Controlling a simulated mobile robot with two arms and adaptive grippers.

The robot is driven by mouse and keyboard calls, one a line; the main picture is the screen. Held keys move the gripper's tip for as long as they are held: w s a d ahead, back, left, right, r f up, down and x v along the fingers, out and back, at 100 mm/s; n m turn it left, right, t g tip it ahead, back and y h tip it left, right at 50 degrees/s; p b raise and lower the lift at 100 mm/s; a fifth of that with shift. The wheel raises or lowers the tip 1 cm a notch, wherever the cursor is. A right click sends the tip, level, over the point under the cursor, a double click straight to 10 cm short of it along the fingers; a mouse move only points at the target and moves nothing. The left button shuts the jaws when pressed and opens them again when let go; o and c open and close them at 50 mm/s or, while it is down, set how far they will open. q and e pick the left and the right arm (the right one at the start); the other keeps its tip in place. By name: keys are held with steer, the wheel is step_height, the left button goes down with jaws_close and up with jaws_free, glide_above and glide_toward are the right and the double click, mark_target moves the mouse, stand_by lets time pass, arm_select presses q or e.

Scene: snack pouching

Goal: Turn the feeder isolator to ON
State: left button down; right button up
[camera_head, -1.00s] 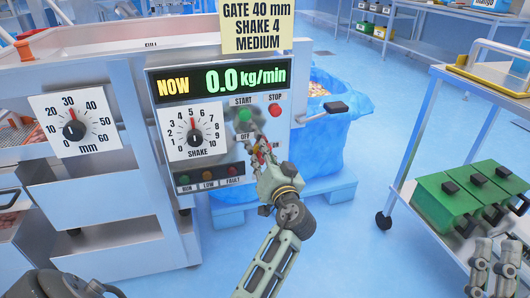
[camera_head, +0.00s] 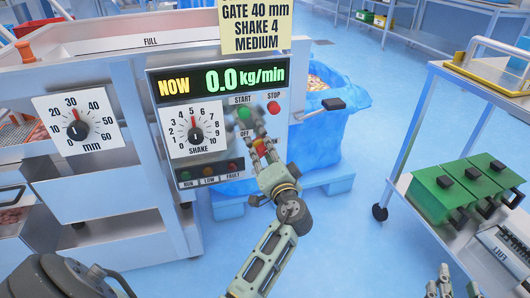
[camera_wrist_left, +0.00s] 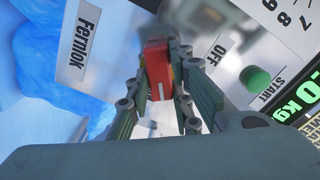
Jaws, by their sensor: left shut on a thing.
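The feeder isolator's red handle (camera_head: 264,146) is on the lower right of the control panel, mostly behind my left gripper (camera_head: 262,150). In the left wrist view the red handle (camera_wrist_left: 158,65) stands between the gripper's fingers (camera_wrist_left: 160,85), with a white mark on it. The left gripper is shut on it. The OFF label (camera_wrist_left: 215,55) shows beside it in that view; the ON label is hidden and I cannot tell which position the handle points to. My right gripper (camera_head: 457,288) is at the bottom right edge, partly cut off, its fingers apart and empty.
Close by on the panel are the green START button (camera_head: 243,114), the red STOP button (camera_head: 273,107) and the SHAKE dial (camera_head: 196,135). A blue-lined bin (camera_head: 335,135) stands right behind the panel. A trolley with green boxes (camera_head: 440,193) is at the right.

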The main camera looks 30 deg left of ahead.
arm_select(q)
steer(key=shift+r, duration=0.15)
steer(key=c, duration=1.6)
jaws_free()
steer(key=shift+w, duration=0.1)
steer(key=shift+o, duration=0.2)
steer(key=shift+s+d+f, duration=0.2)
steer(key=shift+s+d, duration=0.05)
steer(key=shift+d, duration=0.05)
steer(key=v, duration=0.7)
steer(key=shift+a, duration=0.1)
